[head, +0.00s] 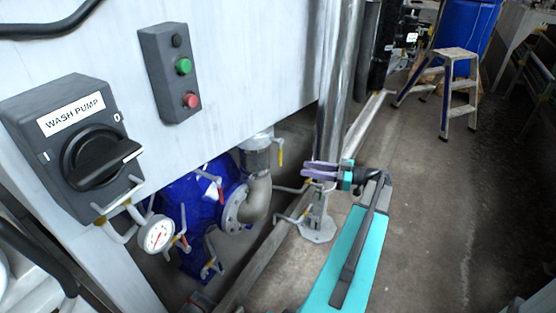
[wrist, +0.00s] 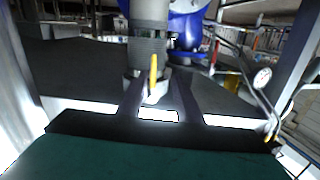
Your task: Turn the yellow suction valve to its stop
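The yellow suction valve handle (head: 280,153) stands upright beside the grey suction pipe (head: 258,190), above its flanged elbow. In the wrist view the yellow handle (wrist: 153,76) shows as a narrow upright lever in front of the grey pipe (wrist: 148,38). My gripper (head: 308,170) is to the right of the handle and a little lower in the head view, apart from it. In the wrist view my gripper (wrist: 157,98) has its two dark fingers spread with a gap between them. The handle appears beyond the fingertips, in line with the gap. Nothing is held.
A blue pump (head: 195,205) and a pressure gauge (head: 157,234) are left of the pipe. A steel post (head: 330,110) with a foot plate stands close by my gripper. The panel carries a wash pump switch (head: 88,150). A step ladder (head: 455,85) stands on the open floor behind.

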